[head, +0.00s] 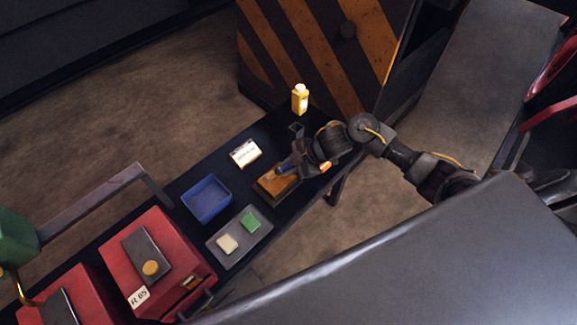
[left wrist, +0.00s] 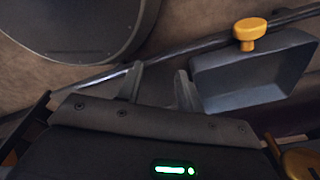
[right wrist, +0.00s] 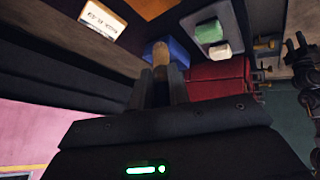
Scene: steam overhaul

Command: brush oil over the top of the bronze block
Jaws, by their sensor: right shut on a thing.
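The bronze block (head: 270,191) lies on the dark bench in the head view, brown-orange on top. My right gripper (head: 286,168) is over its far right part, shut on a brush. In the right wrist view the brush (right wrist: 160,58) shows as a tan piece between the fingers of my right gripper (right wrist: 160,90). I cannot tell whether the brush touches the block. A yellow bottle with a white cap (head: 300,100) stands upright at the bench's far end. My left gripper (left wrist: 160,88) shows only in the left wrist view, its fingers apart and empty.
A white card (head: 244,153), a blue bin (head: 190,203) and a grey tray (head: 227,259) with a green and a cream block are near the bronze block. A small dark holder (head: 296,130) stands behind my right gripper. Red cases (head: 180,243) fill the near left.

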